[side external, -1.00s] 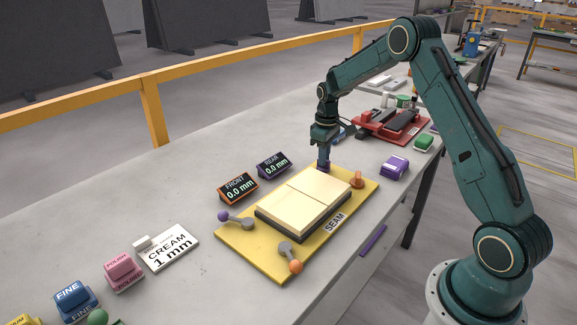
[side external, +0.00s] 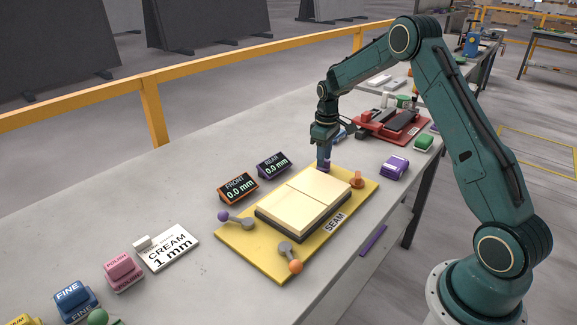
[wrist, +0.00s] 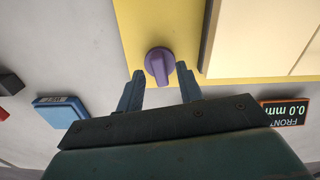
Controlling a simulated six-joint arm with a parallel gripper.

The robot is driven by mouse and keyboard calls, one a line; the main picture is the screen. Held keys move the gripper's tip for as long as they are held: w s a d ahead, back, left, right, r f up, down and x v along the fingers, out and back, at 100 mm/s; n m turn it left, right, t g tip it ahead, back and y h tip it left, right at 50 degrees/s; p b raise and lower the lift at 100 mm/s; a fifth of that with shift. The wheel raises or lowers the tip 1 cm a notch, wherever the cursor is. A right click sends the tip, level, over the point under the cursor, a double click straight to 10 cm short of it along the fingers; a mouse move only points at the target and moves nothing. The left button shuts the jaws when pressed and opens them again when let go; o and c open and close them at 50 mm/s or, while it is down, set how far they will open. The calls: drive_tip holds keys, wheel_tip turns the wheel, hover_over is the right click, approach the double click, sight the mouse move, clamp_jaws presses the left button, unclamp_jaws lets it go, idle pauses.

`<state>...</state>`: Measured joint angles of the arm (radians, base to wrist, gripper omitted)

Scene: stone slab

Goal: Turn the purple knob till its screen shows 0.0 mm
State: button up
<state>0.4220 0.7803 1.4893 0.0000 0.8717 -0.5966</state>
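The purple knob (wrist: 159,65) sits at the rear corner of the yellow board (side external: 240,250); in the side view it shows just below my gripper (side external: 324,162). In the wrist view my gripper (wrist: 160,86) is open, its two fingertips on either side of the knob's near end, with a gap visible at each side. The purple-framed REAR screen (side external: 273,165) reads 0.0 mm. The orange-framed FRONT screen (side external: 238,188) also reads 0.0 mm, and part of it shows in the wrist view (wrist: 286,112).
Two cream slabs (side external: 304,199) lie on the board beside the knob. An orange knob (side external: 357,179) and two levers, one purple-tipped (side external: 224,216) and one orange-tipped (side external: 295,266), are also on the board. A blue block (wrist: 60,112) lies behind it.

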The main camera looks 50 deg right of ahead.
wheel_tip(320, 180, up, 14)
drive_tip(key=shift+f, duration=0.25)
idle(0.4)
